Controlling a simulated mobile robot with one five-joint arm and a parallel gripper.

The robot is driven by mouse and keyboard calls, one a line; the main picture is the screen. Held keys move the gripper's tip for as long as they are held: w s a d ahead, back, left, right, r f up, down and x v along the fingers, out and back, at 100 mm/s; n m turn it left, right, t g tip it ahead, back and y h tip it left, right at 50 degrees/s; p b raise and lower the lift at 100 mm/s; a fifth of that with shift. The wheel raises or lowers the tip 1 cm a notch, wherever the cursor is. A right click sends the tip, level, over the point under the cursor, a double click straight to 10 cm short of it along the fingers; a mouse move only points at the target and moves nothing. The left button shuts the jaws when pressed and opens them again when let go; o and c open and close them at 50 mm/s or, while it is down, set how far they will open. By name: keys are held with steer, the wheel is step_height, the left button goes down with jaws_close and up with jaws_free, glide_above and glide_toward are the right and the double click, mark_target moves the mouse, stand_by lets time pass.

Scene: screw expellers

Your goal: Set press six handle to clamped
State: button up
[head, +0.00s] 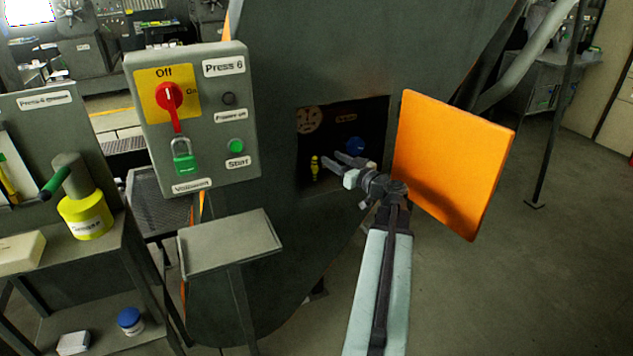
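The press six housing (330,60) is a large dark grey body with a square recess (375,112) in its side. An orange door (452,165) stands open to the right of the recess. Inside are a small upright yellow handle-like part (315,167), a round blue knob (356,144) and a round pale brown part (309,120). I cannot tell for sure which part is the clamp handle. My gripper (329,159) is at the recess, its fingers apart and empty, pointing left, just right of the yellow part. Whether it touches anything is unclear.
The Press 6 control box (205,145) has a red switch (170,97) at Off with a green padlock (184,160) hanging below it. A small grey shelf (230,240) juts out in front. A bench with a yellow grease tub (86,215) stands left.

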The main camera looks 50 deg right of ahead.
steer(key=b, duration=0.5)
glide_toward(313, 167)
steer(key=d, duration=0.1)
steer(key=w, duration=0.5)
steer(key=w+d, duration=0.1)
steer(key=w, duration=0.2)
steer(key=shift+w, duration=0.15)
jaws_close()
